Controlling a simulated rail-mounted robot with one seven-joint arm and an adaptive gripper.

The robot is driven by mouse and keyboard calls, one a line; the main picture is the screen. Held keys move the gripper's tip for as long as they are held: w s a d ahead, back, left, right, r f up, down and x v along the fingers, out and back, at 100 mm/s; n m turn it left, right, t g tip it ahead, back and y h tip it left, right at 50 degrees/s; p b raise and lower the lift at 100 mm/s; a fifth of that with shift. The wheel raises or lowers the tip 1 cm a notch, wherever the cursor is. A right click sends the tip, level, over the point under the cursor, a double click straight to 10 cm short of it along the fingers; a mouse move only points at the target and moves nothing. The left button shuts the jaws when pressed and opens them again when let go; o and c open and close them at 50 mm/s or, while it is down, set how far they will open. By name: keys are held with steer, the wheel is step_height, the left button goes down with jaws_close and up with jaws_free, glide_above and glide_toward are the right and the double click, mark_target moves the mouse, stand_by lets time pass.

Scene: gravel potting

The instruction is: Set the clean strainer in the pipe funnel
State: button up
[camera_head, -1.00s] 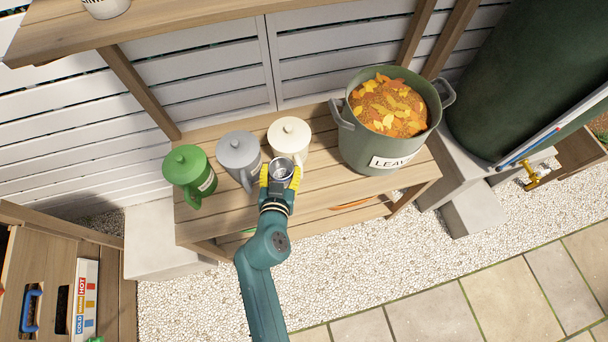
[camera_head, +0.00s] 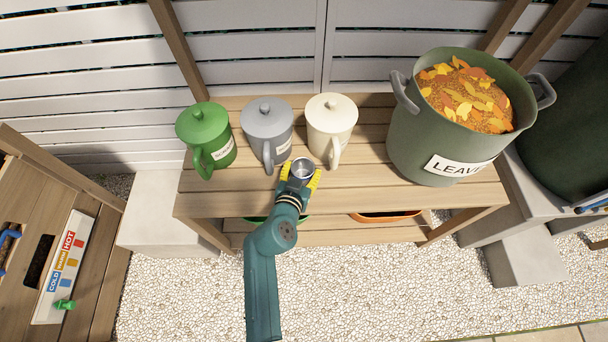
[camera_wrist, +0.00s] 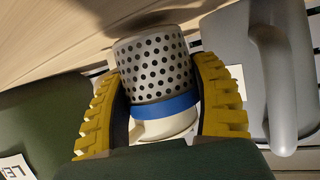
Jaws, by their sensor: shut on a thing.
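My gripper (camera_head: 300,178) is shut on a small grey metal strainer (camera_head: 302,168), in front of the white pitcher at the bench's front. In the wrist view the strainer (camera_wrist: 155,68) has a perforated cylindrical wall and a blue band, and sits between the two yellow ribbed fingers (camera_wrist: 160,105). Its holes look dark and I see no debris on this side. The pipe funnel is not recognisable in these views.
A green pitcher (camera_head: 205,135), a grey pitcher (camera_head: 266,125) and a white pitcher (camera_head: 331,122) stand on the wooden bench (camera_head: 380,208). A large leaf-filled pot (camera_head: 420,140) stands to their right. A COLD-WARM-HOT panel (camera_head: 62,262) is at the left.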

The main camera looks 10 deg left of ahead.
steer(key=shift+f, duration=0.35)
steer(key=shift+f, duration=0.25)
steer(key=o, duration=1.2)
steer(key=shift+r, duration=0.1)
